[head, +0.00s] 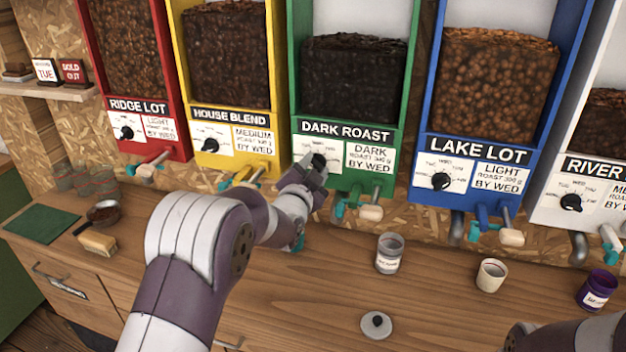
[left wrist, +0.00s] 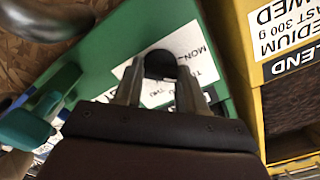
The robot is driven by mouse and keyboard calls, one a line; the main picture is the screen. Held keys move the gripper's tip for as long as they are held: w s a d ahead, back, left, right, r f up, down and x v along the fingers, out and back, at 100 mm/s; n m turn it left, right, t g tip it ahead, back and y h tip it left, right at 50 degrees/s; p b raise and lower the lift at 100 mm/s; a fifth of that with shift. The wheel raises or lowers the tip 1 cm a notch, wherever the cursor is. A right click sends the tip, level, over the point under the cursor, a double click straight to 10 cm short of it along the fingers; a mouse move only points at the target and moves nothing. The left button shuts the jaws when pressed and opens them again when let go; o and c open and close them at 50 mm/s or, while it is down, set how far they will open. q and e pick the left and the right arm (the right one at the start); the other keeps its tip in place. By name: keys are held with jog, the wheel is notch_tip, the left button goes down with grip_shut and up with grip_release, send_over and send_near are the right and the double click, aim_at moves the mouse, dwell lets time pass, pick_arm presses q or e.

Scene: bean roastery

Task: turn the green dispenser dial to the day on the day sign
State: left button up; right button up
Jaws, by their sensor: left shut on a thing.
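The green dispenser (head: 294,100), labelled DARK ROAST, stands in the middle of the row. Its black dial (head: 319,160) sits on a white day card, partly hidden by my left gripper (head: 308,172). In the left wrist view the dial (left wrist: 160,64) lies between the two fingers of my left gripper (left wrist: 158,82), which is shut on it. MON shows on the card beside it; the other day words are partly covered, and I cannot tell where the dial points. The day sign (head: 45,70) on the left shelf reads TUE. My right gripper is out of view.
Red (head: 180,120), yellow (head: 270,90), blue (head: 427,120) and white (head: 546,190) dispensers flank the green one. A teal-tipped lever and spout hang below it. A jar (head: 389,254), a lid (head: 376,325) and a cup (head: 490,275) stand on the wooden counter (head: 300,300).

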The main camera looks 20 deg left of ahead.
pick_arm(q)
jog(key=shift+m+b, duration=0.65)
jog(key=shift+m, duration=0.15)
jog(key=o, duration=1.1)
jog(key=shift+c, duration=0.2)
jog(key=s+b, duration=0.3)
jog(key=s, duration=0.9)
jog(key=shift+s+a+b, duration=0.15)
jog(key=shift+s+b, duration=0.25)
